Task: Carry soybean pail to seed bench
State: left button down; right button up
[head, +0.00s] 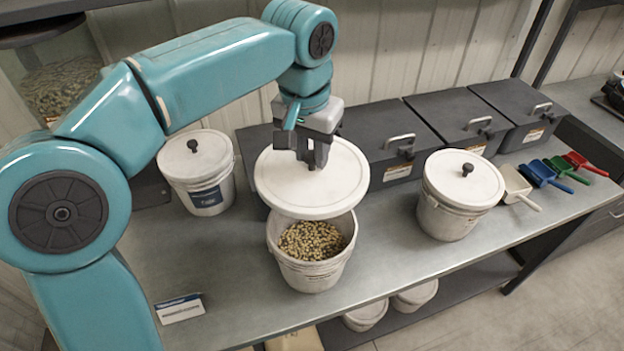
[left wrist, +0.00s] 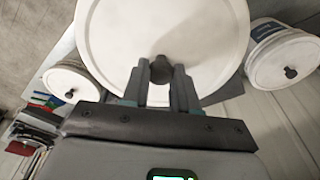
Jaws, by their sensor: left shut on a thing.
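My left gripper (head: 313,158) is shut on the dark knob of a round white lid (head: 345,180). The lid is raised and held above an open white pail (head: 310,272) with tan and dark seeds inside; the lid hides the back of the pail's rim. In the left wrist view the lid (left wrist: 165,35) fills the upper middle, with its knob between the fingers (left wrist: 160,80). A lidded white pail with a blue label (head: 203,175) stands at the left. Another lidded white pail (head: 458,195) stands at the right. I cannot tell from the labels which pail holds soybeans. My right gripper is not in view.
Dark lidded bins (head: 388,135) line the back of the grey bench (head: 385,265). Several coloured scoops (head: 545,175) lie at the right. A small sign card (head: 180,308) stands at the front left. More pails (head: 366,315) sit on the lower shelf.

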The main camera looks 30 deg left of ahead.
aim_at(311, 184)
pick_arm(q)
notch_tip(311, 184, up, 3)
jog(key=shift+w, duration=0.15)
jog(key=shift+w+d+r, duration=0.1)
jog(key=shift+w+r, duration=0.05)
jog(key=shift+r, duration=0.2)
jog(key=f, duration=0.2)
jog(key=f+b, duration=0.1)
jog(key=f, duration=0.1)
jog(key=d+f, duration=0.1)
jog(key=f, duration=0.1)
jog(key=shift+w+f, duration=0.35)
jog(key=f, duration=0.1)
jog(key=f+b, duration=0.1)
jog(key=f, duration=0.1)
jog(key=s+a+f+b, duration=0.1)
jog(key=f, duration=0.1)
jog(key=shift+s+a, duration=0.1)
jog(key=shift+s+a+f+b, duration=0.1)
jog(key=shift+b, duration=0.2)
notch_tip(311, 184, down, 6)
jog(key=b, duration=0.5)
